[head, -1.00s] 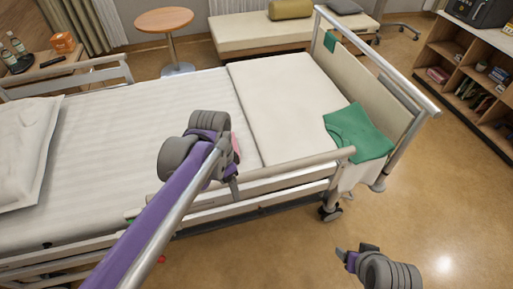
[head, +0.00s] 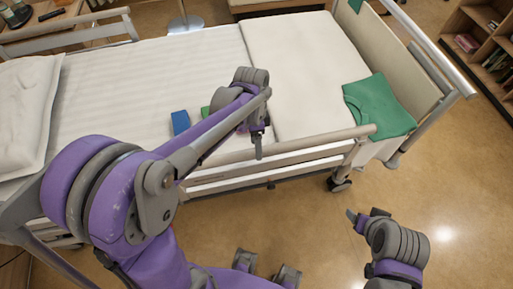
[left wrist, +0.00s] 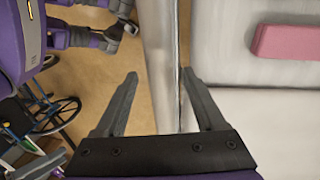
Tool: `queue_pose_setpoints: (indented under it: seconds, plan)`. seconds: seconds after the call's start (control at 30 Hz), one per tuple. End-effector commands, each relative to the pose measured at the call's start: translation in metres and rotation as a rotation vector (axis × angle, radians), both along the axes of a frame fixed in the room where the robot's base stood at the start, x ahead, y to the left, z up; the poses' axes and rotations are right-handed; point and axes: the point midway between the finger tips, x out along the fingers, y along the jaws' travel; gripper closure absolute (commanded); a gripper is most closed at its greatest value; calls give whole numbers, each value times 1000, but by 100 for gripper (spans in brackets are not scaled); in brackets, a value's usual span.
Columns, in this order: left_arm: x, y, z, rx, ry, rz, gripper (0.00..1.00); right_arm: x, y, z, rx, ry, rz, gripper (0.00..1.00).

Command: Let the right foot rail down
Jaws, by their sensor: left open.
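The right foot rail (head: 310,146) is a pale rail with a rounded top bar on the near side of the bed, toward the foot end. It stands raised above the mattress edge. My left gripper (head: 257,146) is over this rail, pointing down. In the left wrist view the gripper (left wrist: 160,75) is open, and the rail's top bar (left wrist: 162,40) runs between its two fingers; I cannot tell whether they touch it. My right gripper (head: 356,217) hangs over the floor, apart from the bed, and its opening is unclear.
A green cloth (head: 380,105) lies at the foot end, near the footboard (head: 405,60). A blue block (head: 180,122) and a green one (head: 205,111) are on the mattress; a pink block (left wrist: 288,42) shows in the wrist view. A wheelchair (left wrist: 50,110) stands nearby. Floor right of the bed is clear.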

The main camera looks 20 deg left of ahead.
Motion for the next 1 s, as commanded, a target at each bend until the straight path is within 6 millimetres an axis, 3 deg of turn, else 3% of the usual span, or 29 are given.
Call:
queue_pose_setpoints:
  seconds: [0.2,0.5,0.9,1.0]
  plan:
    - [-3,-2,-19,0,0,-1,28,-1,0,-2,0,1,0,30]
    - [-3,-3,-21,1,-1,0,28,-1,0,-2,0,1,0,30]
    - [-3,-2,-21,1,-1,0,100,-1,0,-2,0,1,0,30]
    - [-3,-2,-21,1,-1,0,100,-1,0,-2,0,1,0,30]
